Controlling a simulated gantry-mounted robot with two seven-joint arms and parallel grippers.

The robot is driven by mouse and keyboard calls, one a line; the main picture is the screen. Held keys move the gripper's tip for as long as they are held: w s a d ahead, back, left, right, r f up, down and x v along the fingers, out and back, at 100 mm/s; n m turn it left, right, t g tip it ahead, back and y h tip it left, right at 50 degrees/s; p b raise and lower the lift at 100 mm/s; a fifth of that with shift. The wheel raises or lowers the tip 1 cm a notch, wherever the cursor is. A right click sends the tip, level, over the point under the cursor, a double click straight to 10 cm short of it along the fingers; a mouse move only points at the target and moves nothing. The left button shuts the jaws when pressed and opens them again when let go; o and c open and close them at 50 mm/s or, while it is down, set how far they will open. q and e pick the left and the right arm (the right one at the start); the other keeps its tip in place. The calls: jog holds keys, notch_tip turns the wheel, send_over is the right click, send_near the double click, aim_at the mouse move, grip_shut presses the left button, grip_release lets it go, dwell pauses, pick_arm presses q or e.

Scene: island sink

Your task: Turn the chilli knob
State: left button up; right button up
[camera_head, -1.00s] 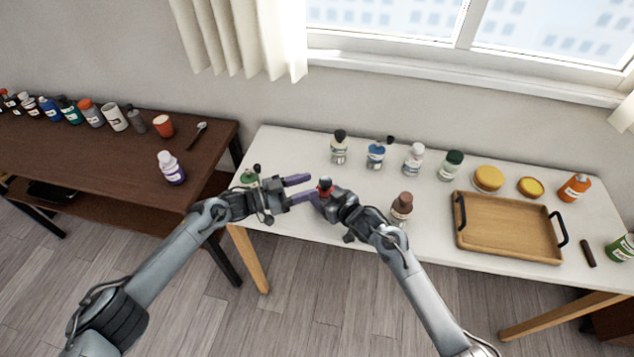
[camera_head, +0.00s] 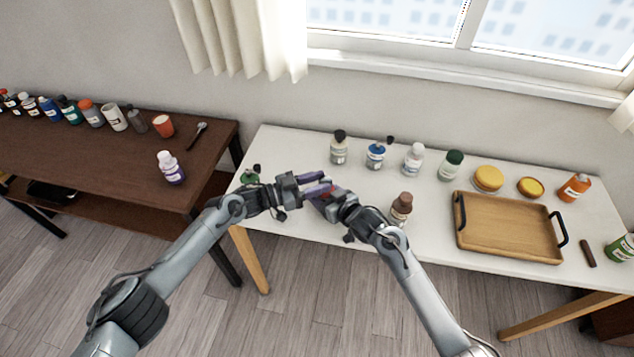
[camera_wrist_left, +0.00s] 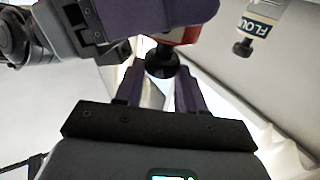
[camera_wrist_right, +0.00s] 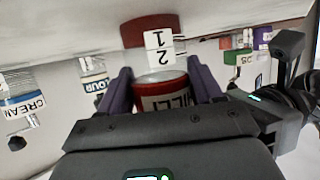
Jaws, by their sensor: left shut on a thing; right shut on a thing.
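The red chilli jar (camera_wrist_right: 166,96) is between the fingers of my right gripper (camera_head: 320,203), which is shut on it; its white label is partly readable in the right wrist view. In the head view only a little red shows between the grippers. The dark round chilli knob (camera_wrist_left: 162,64) projects from the red body in the left wrist view. My left gripper (camera_head: 325,183) has its purple fingers on both sides of the knob and is shut on it. The two grippers meet closely above the white table; the fingers hide most of the jar in the head view.
On the white table (camera_head: 290,150) stand several labelled bottles, a brown-capped bottle (camera_head: 401,208) just right of my right gripper and a wooden tray (camera_head: 510,228). A green item (camera_head: 249,177) is behind my left wrist. A brown table (camera_head: 100,165) with bottles is at left.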

pick_arm(q)
jog(key=shift+d+f+m+g, duration=0.1)
jog(key=shift+f+m+g, duration=0.25)
jog(key=shift+g, duration=0.25)
jog(key=shift+w+h, duration=0.1)
jog(key=shift+h, duration=0.2)
jog(key=shift+r+m+g, duration=0.2)
jog(key=shift+m+g, duration=0.15)
jog(key=shift+g, duration=0.05)
jog(key=o, duration=0.8)
jog(key=shift+a+r, duration=0.1)
jog(key=shift+a, duration=0.1)
jog(key=shift+a, duration=0.1)
jog(key=v, duration=1.1)
jog(key=shift+a, duration=0.35)
